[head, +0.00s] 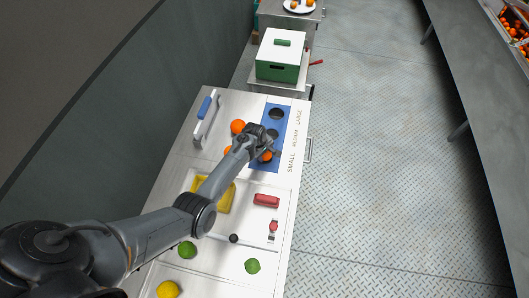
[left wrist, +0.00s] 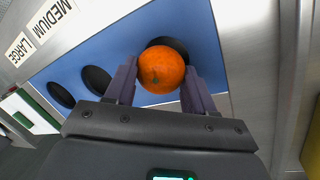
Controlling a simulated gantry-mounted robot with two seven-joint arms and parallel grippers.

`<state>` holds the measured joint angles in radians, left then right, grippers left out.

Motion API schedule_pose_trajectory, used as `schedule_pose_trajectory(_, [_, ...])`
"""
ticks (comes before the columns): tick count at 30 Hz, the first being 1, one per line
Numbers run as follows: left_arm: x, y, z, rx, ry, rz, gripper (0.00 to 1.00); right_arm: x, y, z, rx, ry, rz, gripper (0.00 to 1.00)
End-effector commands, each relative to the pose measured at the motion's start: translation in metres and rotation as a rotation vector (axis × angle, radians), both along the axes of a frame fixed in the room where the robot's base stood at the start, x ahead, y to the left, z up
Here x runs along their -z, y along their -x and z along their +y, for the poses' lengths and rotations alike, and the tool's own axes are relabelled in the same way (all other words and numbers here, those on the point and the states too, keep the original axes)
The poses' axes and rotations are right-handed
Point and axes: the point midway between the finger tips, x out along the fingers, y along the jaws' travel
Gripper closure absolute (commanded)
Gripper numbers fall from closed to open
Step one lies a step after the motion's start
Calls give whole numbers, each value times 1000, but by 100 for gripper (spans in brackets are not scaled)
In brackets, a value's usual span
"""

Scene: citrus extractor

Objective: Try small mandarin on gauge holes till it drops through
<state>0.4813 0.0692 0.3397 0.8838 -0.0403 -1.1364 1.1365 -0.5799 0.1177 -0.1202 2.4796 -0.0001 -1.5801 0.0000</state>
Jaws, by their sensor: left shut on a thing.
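A small orange mandarin (left wrist: 161,69) sits between the fingers of my left gripper (left wrist: 160,88), which is shut on it. In the head view the mandarin (head: 267,157) shows at my left gripper (head: 262,148), over the near, SMALL end of the blue gauge plate (head: 285,125). In the left wrist view the plate (left wrist: 110,55) has dark round holes. The mandarin covers part of the small hole (left wrist: 176,44); I cannot tell whether it touches the rim. The medium hole (left wrist: 97,79) and large hole (left wrist: 61,94) are empty. My right gripper is out of view.
Two more orange fruits (head: 238,126) lie left of the plate. A yellow tray (head: 226,199), a red object (head: 266,200), green limes (head: 252,266) and a lemon (head: 168,289) are nearer. A green box with a white lid (head: 281,55) stands beyond the counter.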

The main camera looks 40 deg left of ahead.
Motion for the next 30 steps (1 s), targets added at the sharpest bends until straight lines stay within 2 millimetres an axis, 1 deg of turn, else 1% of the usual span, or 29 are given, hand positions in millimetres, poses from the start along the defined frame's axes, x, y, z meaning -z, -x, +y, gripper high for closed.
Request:
schedule_pose_trajectory(4, [3, 0, 0, 1, 0, -1, 77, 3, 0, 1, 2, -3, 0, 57])
schedule_pose_trajectory(13, [4, 0, 0, 1, 0, -1, 77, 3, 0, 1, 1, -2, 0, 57])
schedule_pose_trajectory(14, [4, 0, 0, 1, 0, -1, 43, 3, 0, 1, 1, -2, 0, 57])
schedule_pose_trajectory(19, [4, 0, 0, 1, 0, -1, 17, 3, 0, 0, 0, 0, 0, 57])
schedule_pose_trajectory(30, [1, 0, 0, 1, 0, -1, 16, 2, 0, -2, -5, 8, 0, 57])
